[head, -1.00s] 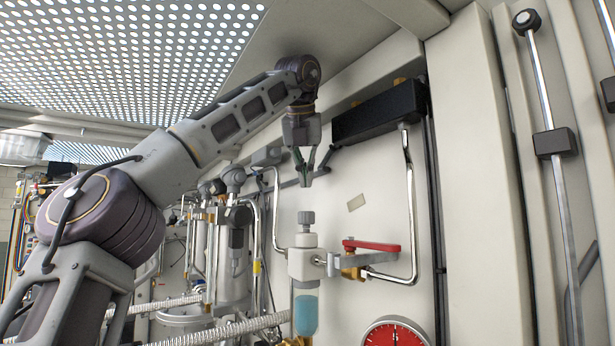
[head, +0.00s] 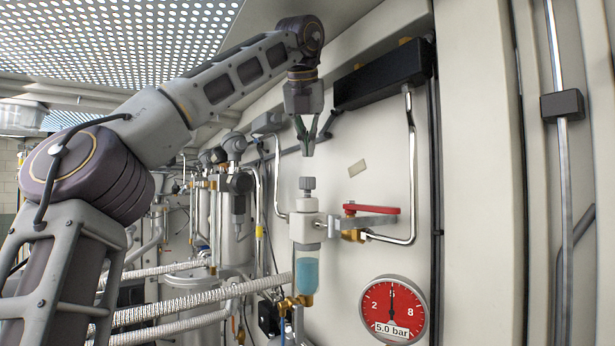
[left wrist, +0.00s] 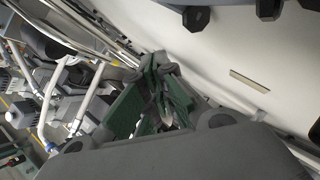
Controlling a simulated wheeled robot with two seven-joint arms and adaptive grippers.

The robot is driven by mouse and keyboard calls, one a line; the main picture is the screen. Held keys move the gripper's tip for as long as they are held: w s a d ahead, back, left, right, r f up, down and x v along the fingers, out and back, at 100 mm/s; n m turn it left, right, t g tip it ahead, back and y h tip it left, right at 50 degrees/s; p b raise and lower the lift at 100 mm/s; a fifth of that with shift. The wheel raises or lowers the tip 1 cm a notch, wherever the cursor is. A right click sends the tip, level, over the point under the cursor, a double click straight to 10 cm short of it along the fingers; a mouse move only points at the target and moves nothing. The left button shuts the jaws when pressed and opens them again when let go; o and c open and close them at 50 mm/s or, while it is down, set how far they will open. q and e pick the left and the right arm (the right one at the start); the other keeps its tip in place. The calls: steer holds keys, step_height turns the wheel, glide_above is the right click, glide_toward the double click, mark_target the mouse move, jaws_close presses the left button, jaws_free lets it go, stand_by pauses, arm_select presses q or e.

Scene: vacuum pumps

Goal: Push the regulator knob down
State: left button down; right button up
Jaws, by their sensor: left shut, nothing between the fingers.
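The regulator knob (head: 307,188) is a small grey ribbed cap on a grey stem. It sits on top of the white regulator body (head: 304,226), above a clear bowl (head: 307,271) with blue liquid. My left gripper (head: 308,153) points straight down above the knob, with a gap between the fingertips and the knob. Its fingers are shut and empty. The left wrist view shows the same green-and-grey gripper (left wrist: 165,122), and I cannot make out the knob there. My right gripper is in neither view.
A red-handled valve (head: 373,209) and bent pipe stand right of the regulator. A red gauge (head: 392,310) reading 5.0 bar is below right. A black box (head: 385,81) is on the wall above. Ribbed hoses (head: 180,298) and pumps fill the left side.

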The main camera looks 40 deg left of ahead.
arm_select(q)
steer(key=shift+a+f, duration=0.2)
steer(key=shift+f, duration=2.1)
steer(key=shift+w+a, duration=0.1)
steer(key=shift+w, duration=0.2)
steer(key=shift+f, duration=0.25)
steer(key=shift+r, duration=3)
